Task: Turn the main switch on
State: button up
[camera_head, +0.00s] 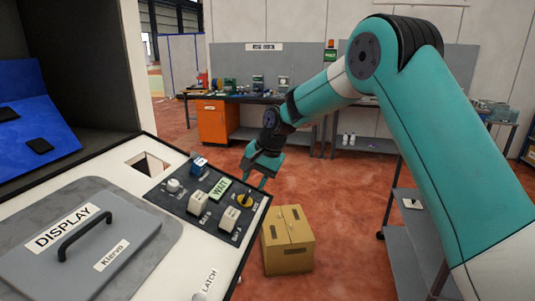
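The control panel (180,209) is a dark plate on the white machine top, left of centre. It carries a white round knob (173,185), a blue part (198,166), a green sign reading WAIT (219,187), a yellow round knob (244,201) and two white rocker-like switches, one on the left (198,203) and one on the right (230,219). Their small labels are too small to read, so I cannot tell which is the main switch. My gripper (254,174) appears open and empty, with its fingers apart, near the panel's far right edge. I see no contact with any control.
A grey lid marked DISPLAY (115,255) with a black handle lies left of the panel. A square opening (148,163) is behind it. A cardboard box (288,240) stands on the red floor beside the machine. A grey cart (410,240) and workbenches stand farther off.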

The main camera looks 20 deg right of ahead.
jog(key=b+v, duration=0.1)
jog(key=v, duration=1.1)
jog(key=shift+r+b, duration=0.25)
jog(key=shift+b, duration=0.1)
jog(key=shift+s, duration=0.15)
